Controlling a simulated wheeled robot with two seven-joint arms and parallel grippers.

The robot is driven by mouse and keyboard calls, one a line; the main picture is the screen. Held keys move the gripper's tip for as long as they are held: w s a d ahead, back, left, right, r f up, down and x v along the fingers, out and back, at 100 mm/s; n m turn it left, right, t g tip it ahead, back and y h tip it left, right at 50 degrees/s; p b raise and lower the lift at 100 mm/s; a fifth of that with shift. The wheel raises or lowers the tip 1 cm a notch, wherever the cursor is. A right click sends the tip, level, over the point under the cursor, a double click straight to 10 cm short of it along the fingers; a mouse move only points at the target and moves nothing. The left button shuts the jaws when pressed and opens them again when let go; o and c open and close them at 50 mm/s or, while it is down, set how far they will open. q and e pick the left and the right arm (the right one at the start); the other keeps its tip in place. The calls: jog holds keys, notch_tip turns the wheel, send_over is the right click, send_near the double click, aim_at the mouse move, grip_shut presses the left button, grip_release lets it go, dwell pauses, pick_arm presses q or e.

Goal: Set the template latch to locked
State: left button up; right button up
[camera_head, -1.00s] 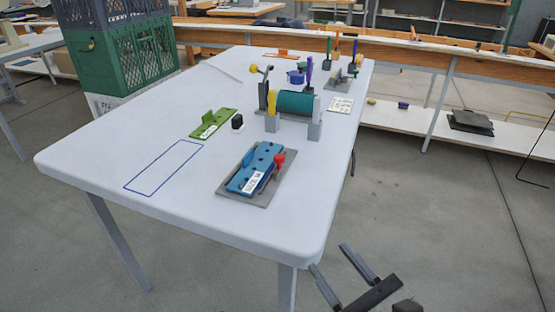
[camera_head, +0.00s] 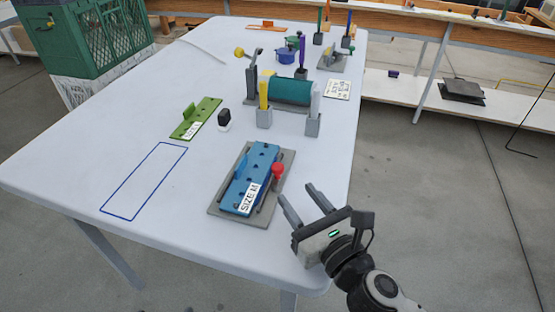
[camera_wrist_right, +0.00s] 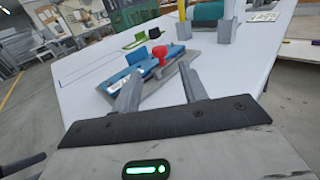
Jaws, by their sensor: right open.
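The blue template (camera_head: 246,182), labelled SIZE M, lies on a grey base plate (camera_head: 221,207) near the front of the white table. A red knob (camera_head: 277,170), which appears to be the latch handle, stands at the template's right edge. The red knob also shows in the right wrist view (camera_wrist_right: 159,52), beyond the fingers. My right gripper (camera_head: 304,201) is open and empty, to the right of and nearer than the base plate, with its fingers pointing toward the template. It touches nothing that I can see. My left gripper is not in view.
A green template (camera_head: 195,119) and a black stamp (camera_head: 224,120) lie behind the blue one. A teal roller (camera_head: 290,91) and grey holders (camera_head: 264,118) stand farther back. A blue outlined rectangle (camera_head: 145,180) on the left is empty. Green crates (camera_head: 103,42) stand beyond the table.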

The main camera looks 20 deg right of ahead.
aim_at(281, 174)
jog(key=w, duration=0.3)
jog(key=w+a, duration=0.1)
jog(key=w, duration=0.2)
jog(key=w+p, duration=0.1)
jog(key=w, duration=0.2)
jog(key=shift+a, duration=0.35)
grip_shut()
